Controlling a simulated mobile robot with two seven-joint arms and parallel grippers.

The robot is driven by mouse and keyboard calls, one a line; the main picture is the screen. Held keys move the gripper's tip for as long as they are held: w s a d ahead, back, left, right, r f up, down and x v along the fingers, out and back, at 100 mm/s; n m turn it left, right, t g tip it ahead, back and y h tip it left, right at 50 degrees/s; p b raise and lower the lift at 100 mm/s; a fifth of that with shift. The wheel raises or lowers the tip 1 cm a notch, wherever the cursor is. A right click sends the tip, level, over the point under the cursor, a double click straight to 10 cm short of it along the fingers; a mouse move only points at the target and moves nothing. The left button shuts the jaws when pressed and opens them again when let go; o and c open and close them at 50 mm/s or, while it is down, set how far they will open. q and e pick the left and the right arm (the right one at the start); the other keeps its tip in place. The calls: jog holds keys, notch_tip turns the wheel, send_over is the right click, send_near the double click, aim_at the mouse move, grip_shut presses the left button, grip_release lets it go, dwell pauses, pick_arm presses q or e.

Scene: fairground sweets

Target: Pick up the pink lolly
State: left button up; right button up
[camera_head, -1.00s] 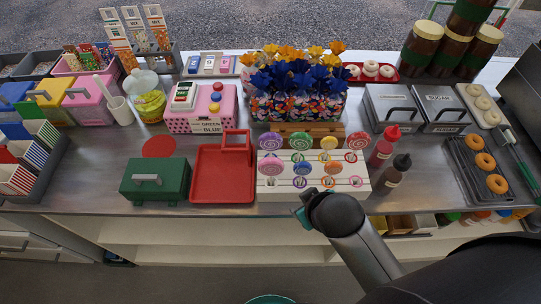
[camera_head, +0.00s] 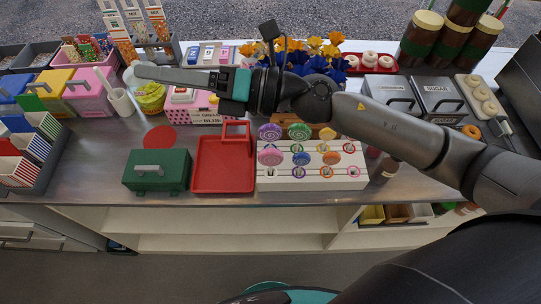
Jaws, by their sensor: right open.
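The pink lolly (camera_head: 270,156) stands at the left end of the front row of a white lolly stand (camera_head: 310,183). A purple lolly (camera_head: 270,131) is just behind it, with green, yellow and orange ones to the right. My right gripper (camera_head: 160,74) is open and empty, its fingers pointing left above the back part of the counter. It is well up and left of the pink lolly, not touching it. My right arm crosses above the stand's back right and hides some of the flowers. My left gripper is not in view.
A red tray (camera_head: 222,178) with a raised handle lies left of the stand, beside a green box (camera_head: 156,172). A pink box (camera_head: 183,114) and a yellow jar (camera_head: 149,97) stand near the gripper. Bare counter lies along the front edge.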

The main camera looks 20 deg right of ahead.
notch_tip(320, 180, down, 6)
jog(key=s+d+n+g+h, duration=0.2)
jog(key=n+g+h, duration=0.15)
jog(key=n, duration=0.35)
jog(key=n+g+h, duration=0.2)
jog(key=n+h, duration=0.1)
jog(key=h, duration=0.4)
send_over(266, 157)
jog(key=a, duration=0.2)
notch_tip(266, 157, down, 8)
jog(key=d+f+n+h, duration=0.1)
jog(key=d+f+h, duration=0.15)
jog(key=d, duration=0.55)
jog(key=shift+g+h, duration=0.25)
jog(key=shift+h, duration=0.15)
jog(key=x, duration=0.4)
jog(key=p+x, duration=0.1)
jog(key=x, duration=0.4)
jog(key=shift+a+r, duration=0.1)
jog(key=shift+a, duration=0.15)
jog(key=shift+s+p+x, duration=0.15)
jog(key=shift+p+x, duration=0.1)
jog(key=shift+x, duration=1.05)
jog(key=shift+s+p+x, duration=0.1)
jog(key=shift+p+x, duration=0.15)
jog(key=shift+x, duration=1.1)
grip_shut()
